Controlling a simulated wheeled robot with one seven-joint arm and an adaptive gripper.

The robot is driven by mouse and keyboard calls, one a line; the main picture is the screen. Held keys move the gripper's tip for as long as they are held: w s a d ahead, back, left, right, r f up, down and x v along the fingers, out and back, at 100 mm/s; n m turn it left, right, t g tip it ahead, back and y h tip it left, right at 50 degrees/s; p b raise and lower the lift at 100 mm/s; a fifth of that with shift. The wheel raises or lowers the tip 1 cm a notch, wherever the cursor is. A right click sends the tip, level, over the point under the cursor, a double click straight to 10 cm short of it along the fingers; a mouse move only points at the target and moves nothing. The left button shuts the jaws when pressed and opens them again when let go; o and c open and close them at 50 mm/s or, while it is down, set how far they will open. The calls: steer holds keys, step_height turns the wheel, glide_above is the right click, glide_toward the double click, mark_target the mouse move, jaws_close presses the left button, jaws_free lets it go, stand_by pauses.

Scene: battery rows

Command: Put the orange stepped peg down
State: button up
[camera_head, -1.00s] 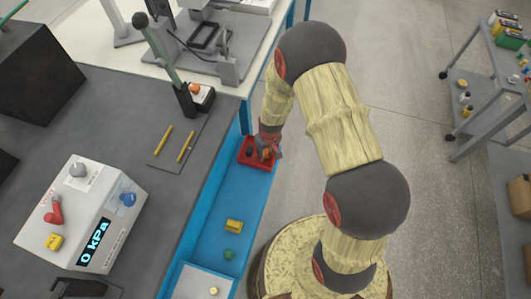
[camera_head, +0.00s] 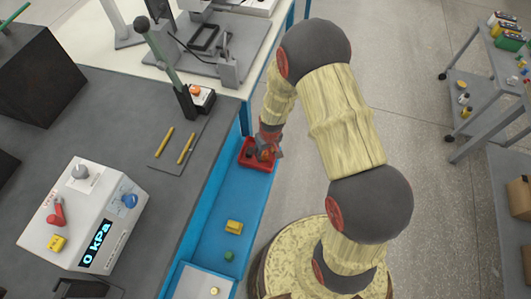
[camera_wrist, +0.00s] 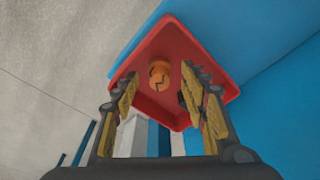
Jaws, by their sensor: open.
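The orange stepped peg (camera_wrist: 159,74) lies in the red tray (camera_wrist: 199,51), seen in the wrist view between my finger pads but beyond them. My gripper (camera_wrist: 166,100) is open, with its two fingers apart on either side of the peg and no clear contact. In the head view my gripper (camera_head: 267,153) is over the red tray (camera_head: 247,163) at the far end of the blue shelf, and it hides much of the tray. A dark piece beside the right finger in the wrist view is partly hidden.
On the blue shelf (camera_head: 215,208) stand a yellow block (camera_head: 233,227) and a green piece (camera_head: 229,256). The grey bench at left holds a pressure box (camera_head: 82,220) and two yellow rods (camera_head: 186,149). A lever press (camera_head: 170,65) stands behind.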

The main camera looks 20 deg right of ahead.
step_height(320, 180, up, 24)
steer(key=s+t+p, duration=0.1)
steer(key=s+p, duration=0.1)
steer(key=p, duration=0.1)
steer(key=s+r+m+t, duration=0.1)
steer(key=s+r, duration=0.3)
steer(key=r, duration=0.5)
steer(key=s+r+t, duration=0.1)
steer(key=s+r, duration=0.4)
steer(key=r, duration=0.3)
steer(key=s+r, duration=0.7)
steer(key=s, duration=0.3)
steer(key=shift+s+m+t, duration=0.35)
steer(key=shift+m+t, duration=0.05)
